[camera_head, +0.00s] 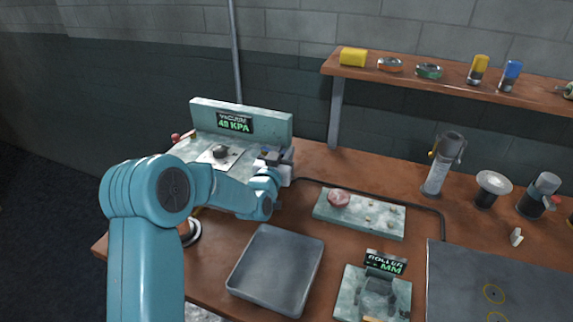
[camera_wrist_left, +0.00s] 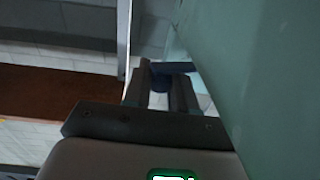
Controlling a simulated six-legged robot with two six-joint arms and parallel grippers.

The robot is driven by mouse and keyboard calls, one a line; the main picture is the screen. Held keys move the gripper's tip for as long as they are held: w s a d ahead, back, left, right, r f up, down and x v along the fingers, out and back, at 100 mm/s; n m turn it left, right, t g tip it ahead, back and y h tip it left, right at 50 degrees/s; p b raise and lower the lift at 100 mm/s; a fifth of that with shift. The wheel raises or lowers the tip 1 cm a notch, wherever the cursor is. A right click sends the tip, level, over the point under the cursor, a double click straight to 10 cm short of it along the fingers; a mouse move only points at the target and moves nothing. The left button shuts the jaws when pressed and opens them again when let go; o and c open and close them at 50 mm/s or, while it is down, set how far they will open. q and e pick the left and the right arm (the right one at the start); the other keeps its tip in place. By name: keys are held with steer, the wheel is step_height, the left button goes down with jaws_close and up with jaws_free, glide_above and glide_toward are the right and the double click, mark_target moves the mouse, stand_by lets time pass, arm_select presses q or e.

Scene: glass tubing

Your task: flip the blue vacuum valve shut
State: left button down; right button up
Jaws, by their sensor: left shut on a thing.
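My left arm reaches from the left to the right end of the pale green vacuum station, and its gripper (camera_head: 274,157) is at the station's front right corner. In the left wrist view, my left gripper (camera_wrist_left: 161,84) has its two dark fingers closed about the blue vacuum valve (camera_wrist_left: 174,68). The valve's blue handle lies crosswise at the fingertips; its lower part is hidden between them. The vacuum display (camera_head: 235,124) is lit green and appears to read 49 KPA. My right gripper is not in view.
A grey tray (camera_head: 242,293) lies in front of the station. A shelf (camera_head: 440,83) holds small items at the back. The pale green station panel is close beside the fingers.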

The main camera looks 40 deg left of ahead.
arm_select(q)
steer(key=shift+s+r+m+h, duration=0.25)
steer(key=shift+m+h, duration=0.15)
steer(key=shift+h, duration=0.1)
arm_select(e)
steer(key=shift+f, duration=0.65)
arm_select(q)
steer(key=shift+w+a, duration=0.1)
steer(key=c, duration=1)
jaws_free()
steer(key=shift+f, duration=0.1)
steer(key=shift+s+b, duration=0.25)
steer(key=shift+b, duration=0.05)
steer(key=b+v, duration=0.3)
steer(key=v, duration=1.3)
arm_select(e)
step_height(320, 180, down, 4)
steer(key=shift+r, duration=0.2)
